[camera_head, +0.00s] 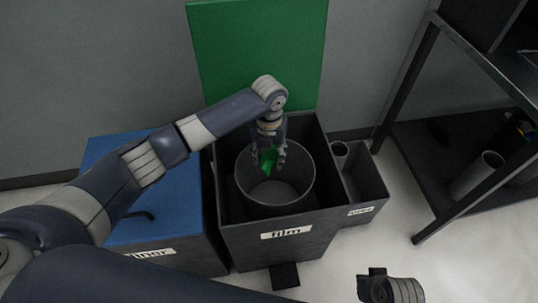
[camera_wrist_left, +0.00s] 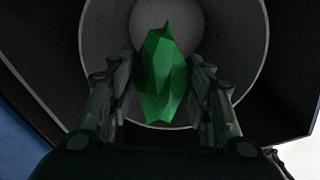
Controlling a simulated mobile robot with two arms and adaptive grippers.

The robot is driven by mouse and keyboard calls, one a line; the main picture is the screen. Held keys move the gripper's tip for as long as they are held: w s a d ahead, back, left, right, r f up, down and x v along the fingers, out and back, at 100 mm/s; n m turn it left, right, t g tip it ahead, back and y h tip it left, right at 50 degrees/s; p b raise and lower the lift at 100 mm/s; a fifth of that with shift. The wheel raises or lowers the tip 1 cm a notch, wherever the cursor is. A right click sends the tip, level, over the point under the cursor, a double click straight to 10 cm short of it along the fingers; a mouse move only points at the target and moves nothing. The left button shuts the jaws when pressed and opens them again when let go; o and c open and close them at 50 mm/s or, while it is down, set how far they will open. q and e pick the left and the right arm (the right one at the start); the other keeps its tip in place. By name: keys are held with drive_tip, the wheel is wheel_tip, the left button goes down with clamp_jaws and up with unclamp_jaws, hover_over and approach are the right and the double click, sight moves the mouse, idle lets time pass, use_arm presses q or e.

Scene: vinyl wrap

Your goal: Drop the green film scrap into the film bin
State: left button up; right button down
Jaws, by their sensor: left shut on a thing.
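The green film scrap (camera_head: 269,160) is a crumpled, faceted piece held between the fingers of my left gripper (camera_head: 268,157). In the left wrist view the scrap (camera_wrist_left: 163,75) sits between both fingers of the left gripper (camera_wrist_left: 165,90), with the round grey liner behind it. The film bin (camera_head: 286,247) is a dark square bin labelled "film", with a round grey liner (camera_head: 298,195) inside and its green lid raised. The left gripper points down over the liner's opening. I cannot tell exactly how deep the scrap hangs. The liner's visible floor looks empty.
A blue-lidded bin (camera_head: 165,190), its label partly covered by my left arm, stands left of the film bin. A smaller labelled bin (camera_head: 367,180) stands to the right. A dark shelf rack (camera_head: 425,100) is at the far right. A dark pedal (camera_head: 284,276) sits at the film bin's front.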

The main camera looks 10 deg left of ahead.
sight(269, 151)
idle(0.3)
use_arm(q)
drive_tip(key=o, duration=0.9)
drive_tip(key=shift+r, duration=0.1)
wheel_tip(269, 151, up, 12)
drive_tip(key=shift+f, duration=0.1)
